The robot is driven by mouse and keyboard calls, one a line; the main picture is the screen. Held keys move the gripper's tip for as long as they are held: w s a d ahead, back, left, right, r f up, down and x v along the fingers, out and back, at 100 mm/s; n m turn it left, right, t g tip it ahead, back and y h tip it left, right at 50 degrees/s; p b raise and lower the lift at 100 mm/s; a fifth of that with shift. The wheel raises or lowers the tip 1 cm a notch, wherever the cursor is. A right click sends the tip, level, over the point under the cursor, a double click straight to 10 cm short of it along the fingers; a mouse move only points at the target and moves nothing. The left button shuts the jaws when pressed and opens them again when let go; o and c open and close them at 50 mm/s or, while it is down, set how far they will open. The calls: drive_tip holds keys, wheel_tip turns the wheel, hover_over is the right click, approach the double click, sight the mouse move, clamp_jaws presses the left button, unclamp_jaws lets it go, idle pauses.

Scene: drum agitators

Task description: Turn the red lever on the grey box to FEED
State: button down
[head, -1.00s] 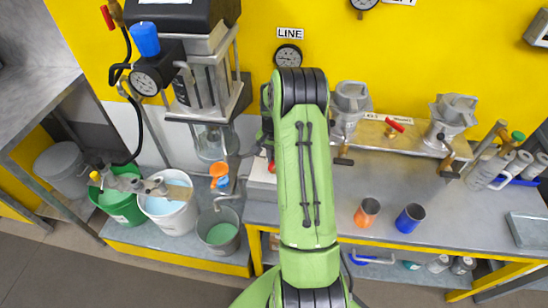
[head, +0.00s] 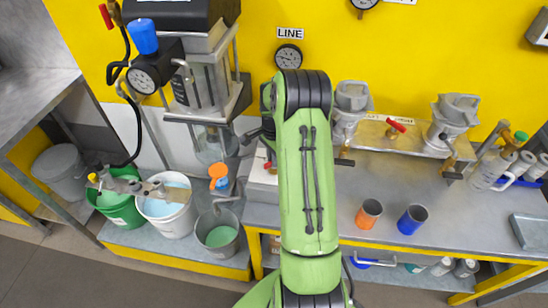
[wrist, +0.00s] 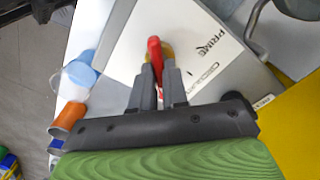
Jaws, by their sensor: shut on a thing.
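The red lever (wrist: 155,52) stands between my gripper's fingers in the wrist view, over a round brass-coloured hub. My gripper (wrist: 158,72) is shut on the lever. The white plate (wrist: 128,62) under it reads PRIME to the right of the lever. A second word lower right is partly hidden by a finger, and I cannot read FEED anywhere. In the head view, the grey box (head: 262,178) sits at the bench's left end, mostly behind my arm. My gripper's dark body (head: 262,132) shows left of the arm there; its fingertips are hard to make out.
A glass-columned machine (head: 205,85) stands left of the box. A green bucket (head: 122,212), a white bucket (head: 168,212) and a grey bucket (head: 217,234) stand below it. An orange cup (head: 369,214) and a blue cup (head: 411,219) stand on the bench, which has free room around them.

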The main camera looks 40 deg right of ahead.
idle(0.3)
drive_tip(key=c, duration=1.1)
unclamp_jaws()
drive_tip(key=shift+c, duration=0.2)
drive_tip(key=shift+r, duration=0.1)
wheel_tip(320, 180, up, 16)
drive_tip(key=p, duration=0.1)
drive_tip(key=shift+f+p, duration=0.2)
drive_tip(key=shift+p, duration=0.2)
